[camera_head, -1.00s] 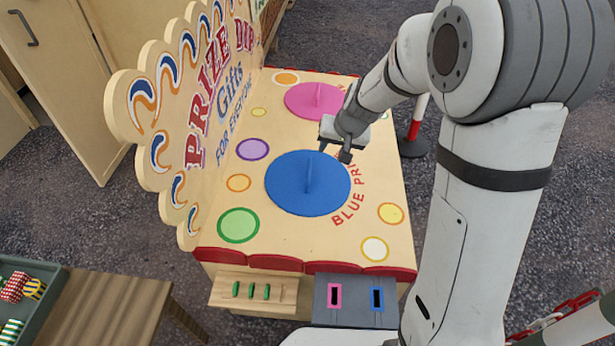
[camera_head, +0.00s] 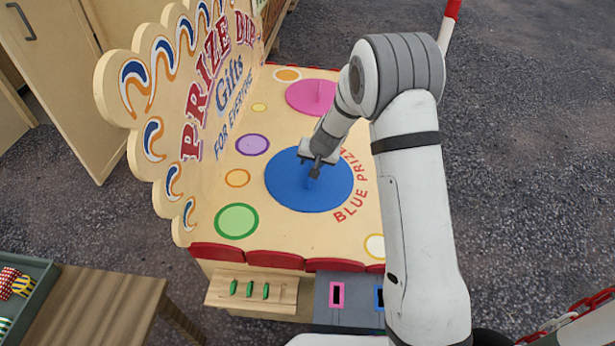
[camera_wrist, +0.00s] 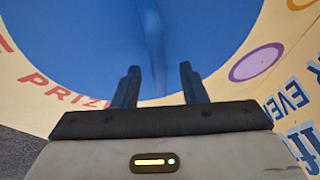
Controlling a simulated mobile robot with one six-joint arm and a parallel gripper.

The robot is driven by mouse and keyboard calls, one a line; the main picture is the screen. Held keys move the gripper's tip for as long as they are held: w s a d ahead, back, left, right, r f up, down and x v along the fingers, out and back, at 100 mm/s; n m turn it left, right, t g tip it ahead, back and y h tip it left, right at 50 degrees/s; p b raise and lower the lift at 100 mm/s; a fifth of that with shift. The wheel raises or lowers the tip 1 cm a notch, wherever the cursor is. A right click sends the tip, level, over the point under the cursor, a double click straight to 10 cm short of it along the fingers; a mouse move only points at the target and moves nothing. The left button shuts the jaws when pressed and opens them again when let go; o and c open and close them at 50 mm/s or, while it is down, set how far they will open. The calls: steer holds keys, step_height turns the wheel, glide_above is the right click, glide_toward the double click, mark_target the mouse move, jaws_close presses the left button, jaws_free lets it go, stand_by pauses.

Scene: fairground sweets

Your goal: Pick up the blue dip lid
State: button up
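The blue dip lid (camera_head: 290,188) is a flat round disc with an upright fin handle, lying on the cream top of the prize dip stall. In the wrist view the lid (camera_wrist: 90,50) fills the upper middle, and its handle (camera_wrist: 150,45) runs upward in the picture between my fingers. My gripper (camera_head: 314,172) is over the lid's middle, at the handle. In the wrist view my gripper (camera_wrist: 158,85) has its two fingers apart with a gap, one on each side of the handle line. In the head view the gripper hides part of the handle.
A pink lid (camera_head: 311,96) lies farther back on the stall top. The tall lettered sign board (camera_head: 205,90) stands along the left edge. A grey panel with pink and blue slots (camera_head: 337,296) is at the front. A tray of wrapped sweets (camera_head: 40,270) is at lower left.

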steer(key=shift+x, duration=1)
jaws_close()
